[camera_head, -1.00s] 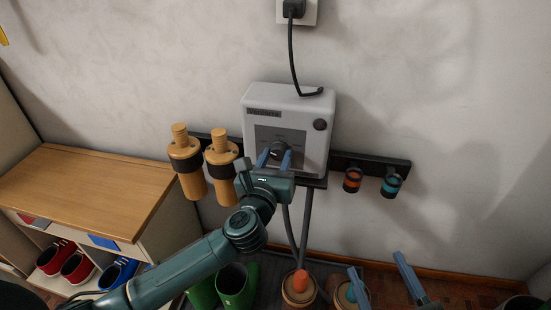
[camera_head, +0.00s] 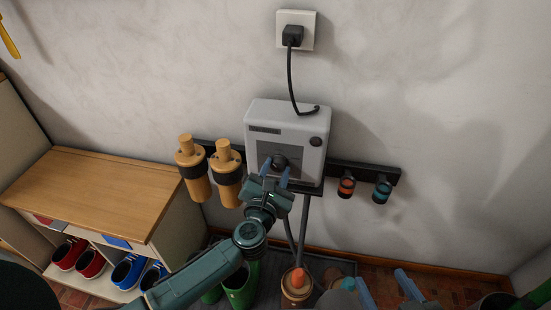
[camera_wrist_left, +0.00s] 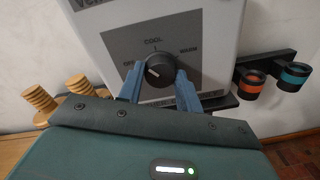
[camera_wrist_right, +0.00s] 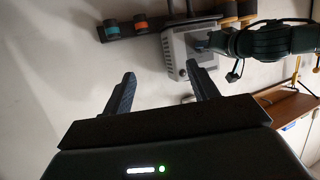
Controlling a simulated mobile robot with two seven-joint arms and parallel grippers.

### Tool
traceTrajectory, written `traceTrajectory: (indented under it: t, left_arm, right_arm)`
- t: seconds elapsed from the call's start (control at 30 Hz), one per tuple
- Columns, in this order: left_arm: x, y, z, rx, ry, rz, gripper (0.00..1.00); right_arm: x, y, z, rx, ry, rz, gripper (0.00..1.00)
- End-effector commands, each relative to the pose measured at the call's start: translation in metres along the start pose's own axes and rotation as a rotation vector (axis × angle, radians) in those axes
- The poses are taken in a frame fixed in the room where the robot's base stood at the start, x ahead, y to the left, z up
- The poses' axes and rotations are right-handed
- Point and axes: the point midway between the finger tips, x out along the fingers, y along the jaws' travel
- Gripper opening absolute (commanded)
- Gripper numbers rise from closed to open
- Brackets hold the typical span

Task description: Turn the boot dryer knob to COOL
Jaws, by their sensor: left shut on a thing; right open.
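The boot dryer (camera_head: 284,117) is a grey wall box with a dark front panel. Its round black knob (camera_wrist_left: 160,68) sits below the word COOL, with WARM printed to the right and a partly covered label to the left. A pale mark shows on the knob's left part, pointing left rather than up at COOL. My left gripper (camera_head: 276,170) is shut on the knob, one blue finger at each side, as the left wrist view shows. My right gripper (camera_head: 386,288) is open and empty, low and right of the dryer; its fingers also show in the right wrist view (camera_wrist_right: 163,90).
Wooden boot holders (camera_head: 196,170) hang left of the dryer, orange (camera_head: 346,187) and teal (camera_head: 381,192) ringed ones right. A bench with shoes (camera_head: 95,195) stands left. Green boots (camera_head: 241,287) are below. A cord runs up to the wall socket (camera_head: 309,22). Wall at right is clear.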

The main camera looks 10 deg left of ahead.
Motion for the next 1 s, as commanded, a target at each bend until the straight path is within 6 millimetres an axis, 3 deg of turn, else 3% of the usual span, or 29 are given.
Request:
traceTrajectory:
  t: [0.1, 0.5, 1.0]
  left_arm:
    - [-0.001, 0.001, 0.005, 0.11, 0.01, -0.002, 0.12]
    - [-0.001, 0.0, 0.003, 0.458, 0.024, 0.0, 0.12]
    - [-0.001, -0.002, 0.0, 0.675, 0.032, 0.0, 0.12]
  right_arm:
    - [-0.013, 0.005, -0.02, 0.041, 0.017, 0.018, 0.59]
    - [-0.039, 0.017, -0.054, 0.138, 0.061, 0.061, 0.59]
    - [-0.028, 0.011, -0.048, 0.157, -0.001, 0.037, 0.59]
